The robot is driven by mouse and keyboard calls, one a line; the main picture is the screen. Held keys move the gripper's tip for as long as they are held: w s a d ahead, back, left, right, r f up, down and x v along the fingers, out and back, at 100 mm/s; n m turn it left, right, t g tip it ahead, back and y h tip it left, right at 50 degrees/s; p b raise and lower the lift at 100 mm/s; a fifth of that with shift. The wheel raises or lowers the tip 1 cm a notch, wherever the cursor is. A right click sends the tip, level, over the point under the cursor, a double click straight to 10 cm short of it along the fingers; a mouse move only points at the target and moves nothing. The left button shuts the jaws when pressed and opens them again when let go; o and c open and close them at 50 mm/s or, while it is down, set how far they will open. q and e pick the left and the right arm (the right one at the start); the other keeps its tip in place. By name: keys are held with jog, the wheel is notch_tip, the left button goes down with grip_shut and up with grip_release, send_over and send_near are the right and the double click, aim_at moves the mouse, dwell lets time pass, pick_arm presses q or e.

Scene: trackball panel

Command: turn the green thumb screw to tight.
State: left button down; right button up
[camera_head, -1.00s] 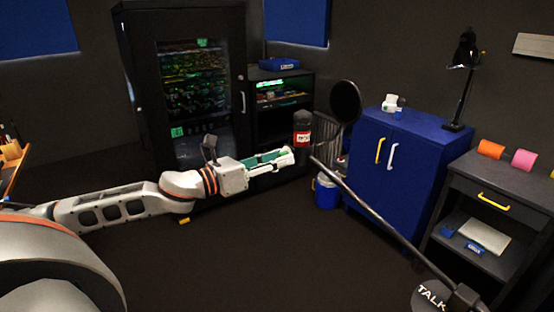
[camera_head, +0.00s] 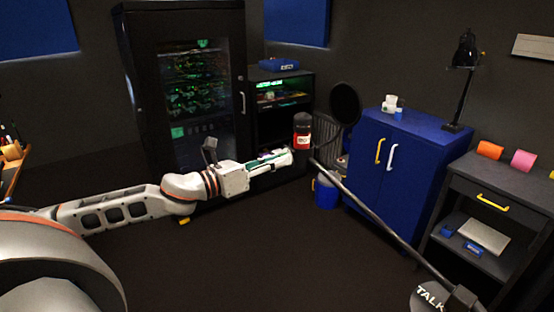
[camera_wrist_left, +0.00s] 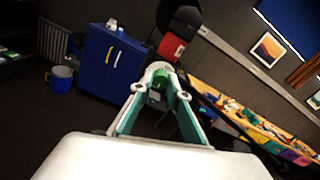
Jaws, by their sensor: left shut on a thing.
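The green thumb screw (camera_wrist_left: 160,79) shows in the left wrist view between the fingertips of my left gripper (camera_wrist_left: 159,73). The gripper is shut on it. In the head view my left gripper (camera_head: 289,157) is at the microphone (camera_head: 303,124), just below its red label, and the screw itself cannot be made out there. The microphone has a black foam top, which also shows just beyond the fingertips in the left wrist view (camera_wrist_left: 180,18). My right gripper is not in view.
A round black pop filter (camera_head: 345,103) stands right beside the microphone. A dark boom arm (camera_head: 385,225) slopes down to the right, to a "TALK" disc (camera_head: 428,297). A blue cabinet (camera_head: 400,165) and a blue bucket (camera_head: 326,194) stand behind. The floor at front is open.

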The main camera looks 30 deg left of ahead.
pick_arm(q)
jog(key=n+p, duration=0.5)
jog(key=n, duration=2.3)
jog(key=shift+r+n+p, duration=0.15)
jog(key=shift+n+p, duration=0.15)
jog(key=shift+n, duration=0.1)
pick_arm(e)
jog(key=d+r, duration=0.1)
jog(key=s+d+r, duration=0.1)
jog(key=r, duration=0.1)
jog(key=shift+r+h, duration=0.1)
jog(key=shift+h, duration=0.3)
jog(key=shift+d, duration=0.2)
